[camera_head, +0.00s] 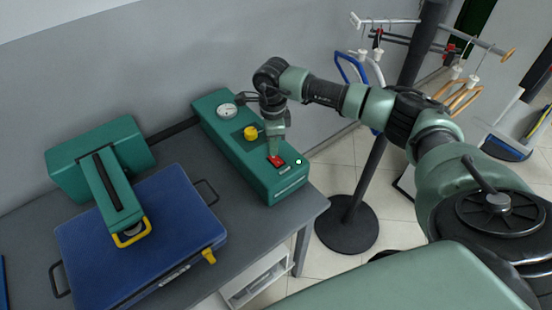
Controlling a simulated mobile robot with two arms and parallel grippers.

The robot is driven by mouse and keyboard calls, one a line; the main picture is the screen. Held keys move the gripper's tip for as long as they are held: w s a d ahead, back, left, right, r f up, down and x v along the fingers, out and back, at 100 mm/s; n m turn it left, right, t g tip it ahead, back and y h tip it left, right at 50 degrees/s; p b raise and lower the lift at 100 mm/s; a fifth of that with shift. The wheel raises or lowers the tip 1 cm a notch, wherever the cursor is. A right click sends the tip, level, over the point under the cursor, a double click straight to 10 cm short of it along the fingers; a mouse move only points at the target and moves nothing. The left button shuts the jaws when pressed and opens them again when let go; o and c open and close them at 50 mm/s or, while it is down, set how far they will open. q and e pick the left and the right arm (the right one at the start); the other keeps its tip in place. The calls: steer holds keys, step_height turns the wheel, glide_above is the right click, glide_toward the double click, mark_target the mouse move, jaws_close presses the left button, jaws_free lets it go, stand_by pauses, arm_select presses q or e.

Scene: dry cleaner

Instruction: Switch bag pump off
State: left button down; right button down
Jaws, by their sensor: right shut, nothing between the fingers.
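The bag pump is a long green box (255,178) on the grey table. Its top carries a round white gauge (228,110), a yellow knob (250,133), a red switch (276,161) and a small pale green light (298,161). My right gripper (273,152) is shut and empty, pointing down at the red switch from above. Its tips are at or just over the switch; I cannot tell whether they touch. The gripper hides part of the box top. My left gripper is not in view.
A blue case (190,235) with a green clamp-like device (110,190) lies left of the pump on the grey table (290,222). A black stand (347,222) with a hanger rack rises to the right. The wall is close behind the table.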

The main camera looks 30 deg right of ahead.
steer(key=shift+s+f+b, duration=0.1)
steer(key=shift+f+b, duration=0.75)
steer(key=shift+f, duration=0.15)
stand_by(0.3)
steer(key=shift+r, duration=0.1)
steer(key=shift+r+p, duration=0.7)
steer(key=shift+r, duration=0.15)
steer(key=shift+r+p, duration=1.4)
steer(key=shift+r, duration=1.25)
steer(key=shift+f, duration=0.1)
